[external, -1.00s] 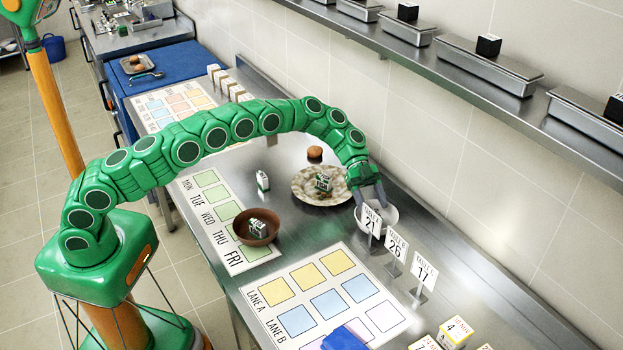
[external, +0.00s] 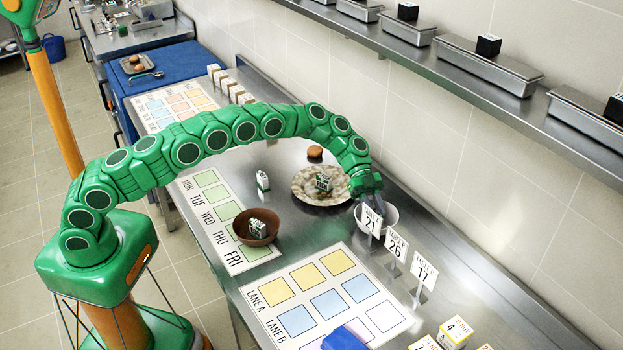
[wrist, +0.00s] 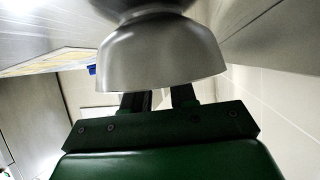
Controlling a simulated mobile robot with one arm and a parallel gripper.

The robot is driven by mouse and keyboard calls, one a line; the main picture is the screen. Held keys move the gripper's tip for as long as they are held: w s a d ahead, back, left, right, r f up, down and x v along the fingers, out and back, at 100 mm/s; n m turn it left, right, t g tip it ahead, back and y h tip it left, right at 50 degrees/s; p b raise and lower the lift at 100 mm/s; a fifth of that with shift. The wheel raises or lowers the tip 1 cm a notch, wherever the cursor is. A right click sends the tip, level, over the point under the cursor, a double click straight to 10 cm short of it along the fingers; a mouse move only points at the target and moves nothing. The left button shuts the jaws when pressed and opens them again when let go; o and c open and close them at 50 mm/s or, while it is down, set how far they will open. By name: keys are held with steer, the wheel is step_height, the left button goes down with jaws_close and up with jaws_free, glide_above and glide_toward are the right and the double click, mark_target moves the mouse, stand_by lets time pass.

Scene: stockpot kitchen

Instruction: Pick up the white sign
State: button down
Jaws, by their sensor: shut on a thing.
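Three white signs stand in a row at the counter's wall side: the one marked 21 (external: 371,222), then 26 (external: 396,245) and 17 (external: 424,271). My gripper (external: 376,203) reaches down at the top of sign 21 and is shut on it. A white bowl (external: 390,214) stands right behind this sign. In the wrist view the bowl (wrist: 160,62) fills the middle, upside down, and hides the fingertips and the sign.
A patterned plate (external: 308,196) with a small item, a brown bowl (external: 256,240) and a small carton (external: 262,181) are to the left. A lane mat (external: 290,290) lies in front, with a blue item (external: 345,337). The tiled wall is close on the right.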

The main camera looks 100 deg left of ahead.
mark_target(375, 211)
steer(key=shift+r, duration=0.1)
steer(key=shift+r, duration=1.6)
steer(key=shift+s+d+r, duration=0.25)
steer(key=shift+s+r, duration=0.25)
steer(key=shift+s, duration=0.1)
steer(key=s+d+r, duration=0.4)
steer(key=s+r, duration=0.4)
steer(key=s, duration=0.4)
steer(key=shift+r, duration=0.3)
steer(key=shift+s+d+n+t+y, duration=0.2)
steer(key=shift+n+t+y, duration=0.2)
steer(key=shift+t+y, duration=0.45)
steer(key=shift+t, duration=0.25)
